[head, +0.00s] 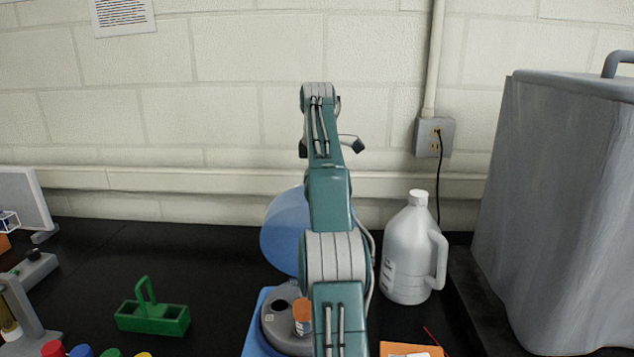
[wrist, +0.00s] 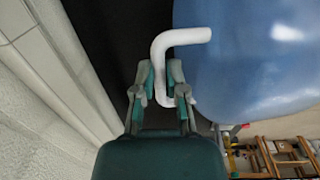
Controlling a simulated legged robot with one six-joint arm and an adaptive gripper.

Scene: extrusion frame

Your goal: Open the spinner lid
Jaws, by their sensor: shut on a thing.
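The spinner's blue lid (head: 281,229) stands raised and tilted up in the head view, behind my arm, which covers its right part. The spinner body (head: 271,328), grey in a blue base, sits below it and is partly covered by my arm. In the wrist view the blue lid (wrist: 250,60) fills the upper right. A white bent handle (wrist: 186,36) reaches from beside it down between the fingers of my gripper (wrist: 160,78). The fingers are shut on this handle.
A grey jug (head: 407,262) stands close right of my arm, with a big grey covered box (head: 560,210) beyond it. A green carrier (head: 153,317) stands left, with coloured caps in front. The wall (head: 230,120) is close behind. Black bench is clear left of the lid.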

